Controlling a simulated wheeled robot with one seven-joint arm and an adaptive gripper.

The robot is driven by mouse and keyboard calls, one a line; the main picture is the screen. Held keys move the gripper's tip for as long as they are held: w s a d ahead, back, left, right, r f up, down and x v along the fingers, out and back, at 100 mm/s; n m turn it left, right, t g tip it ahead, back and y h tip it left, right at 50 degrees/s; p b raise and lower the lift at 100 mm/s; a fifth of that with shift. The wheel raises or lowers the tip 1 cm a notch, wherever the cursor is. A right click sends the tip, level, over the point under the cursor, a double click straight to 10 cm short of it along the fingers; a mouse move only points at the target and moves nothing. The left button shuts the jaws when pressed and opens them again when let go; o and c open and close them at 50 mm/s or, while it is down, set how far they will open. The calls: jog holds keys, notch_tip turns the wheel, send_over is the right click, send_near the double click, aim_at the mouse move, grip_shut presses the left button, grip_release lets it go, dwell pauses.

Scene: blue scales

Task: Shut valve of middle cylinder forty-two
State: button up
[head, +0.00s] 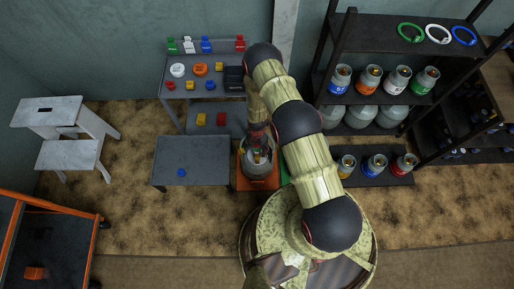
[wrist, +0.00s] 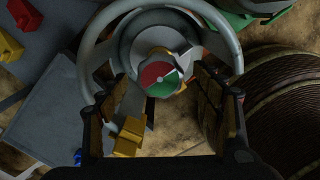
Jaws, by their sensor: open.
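A grey gas cylinder (head: 258,170) stands on an orange base (head: 259,184) under my gripper (head: 258,135). In the wrist view its round grey collar (wrist: 88,48) encircles a valve with a red and green dial (wrist: 158,80). Yellowish parts show at the dial's edge. My gripper (wrist: 158,92) is open, one finger on each side of the dial; I cannot tell whether either touches it. A yellow piece (wrist: 130,138) shows beside the left finger; its attachment is unclear. No cylinder number is readable. My arm hides part of the head view.
A grey table (head: 190,153) with a blue piece (head: 181,173) stands left of the cylinder. Behind it is a bench with coloured blocks (head: 201,69). A black shelf (head: 345,99) with several cylinders stands right. A white step stool (head: 62,112) is far left.

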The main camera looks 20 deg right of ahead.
jog(key=c, duration=0.3)
jog(key=c, duration=0.8)
jog(key=shift+c, duration=0.3)
